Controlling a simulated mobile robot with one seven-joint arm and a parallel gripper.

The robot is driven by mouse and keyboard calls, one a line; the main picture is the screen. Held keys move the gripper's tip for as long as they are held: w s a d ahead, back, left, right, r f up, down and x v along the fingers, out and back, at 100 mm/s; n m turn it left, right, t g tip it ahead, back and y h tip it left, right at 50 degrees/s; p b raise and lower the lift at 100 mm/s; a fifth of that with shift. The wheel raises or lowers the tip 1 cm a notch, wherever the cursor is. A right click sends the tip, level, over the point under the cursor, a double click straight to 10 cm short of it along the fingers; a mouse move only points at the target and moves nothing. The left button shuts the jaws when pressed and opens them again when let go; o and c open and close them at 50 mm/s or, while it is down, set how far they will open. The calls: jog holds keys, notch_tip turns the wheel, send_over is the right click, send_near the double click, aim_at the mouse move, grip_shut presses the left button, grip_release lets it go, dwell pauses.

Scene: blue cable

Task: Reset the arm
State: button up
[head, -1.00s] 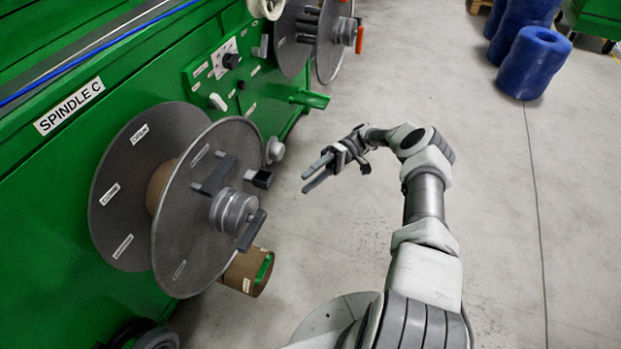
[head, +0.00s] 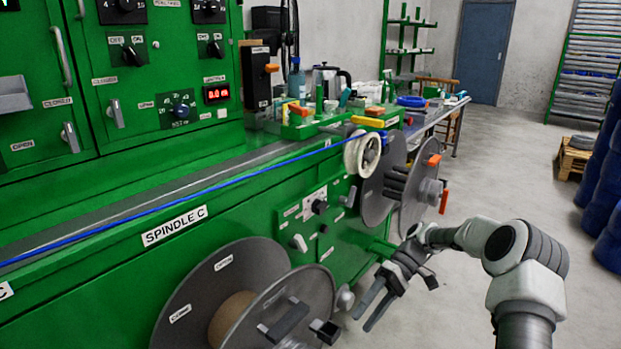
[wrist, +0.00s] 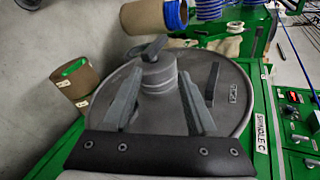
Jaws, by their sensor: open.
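My gripper (head: 373,304) is open and empty in the head view, at the end of my bent arm, to the right of the lower spindle reel. Its two grey fingers point down and to the left. In the wrist view the fingers (wrist: 160,105) are spread apart. Behind them is the grey flange of the spindle C reel (wrist: 228,80), with its hub (wrist: 158,72) between the fingertips in the picture. I see no contact with the reel. The reel (head: 190,300) also shows in the head view, cut off at the bottom.
A green machine (head: 120,200) fills the left, with a blue cable (head: 190,199) running along its top. Another reel (head: 418,190) with orange handles stands farther back. A brown drum (wrist: 75,82) stands on the floor. Blue rolls (head: 600,190) are at the right; the floor between is clear.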

jog(key=s+a+r+m+t+h, duration=0.1)
jog(key=s+r+t+h, duration=0.25)
jog(key=r, duration=0.45)
jog(key=s+r+m+t+h, duration=0.1)
jog(key=s+r+t+h, duration=0.1)
jog(key=s+r+h, duration=0.4)
jog(key=s+d+r+m+t, duration=0.1)
jog(key=s+r+m+t, duration=0.1)
jog(key=s+r+t, duration=0.35)
jog(key=s+d+r+m+t, duration=0.1)
jog(key=s+r+m+t, duration=0.15)
jog(key=s, duration=0.55)
notch_tip(320, 180, up, 24)
jog(key=p, duration=2.4)
jog(key=shift+d+f+n, duration=0.2)
jog(key=shift+f+n, duration=0.05)
jog(key=shift+n, duration=0.2)
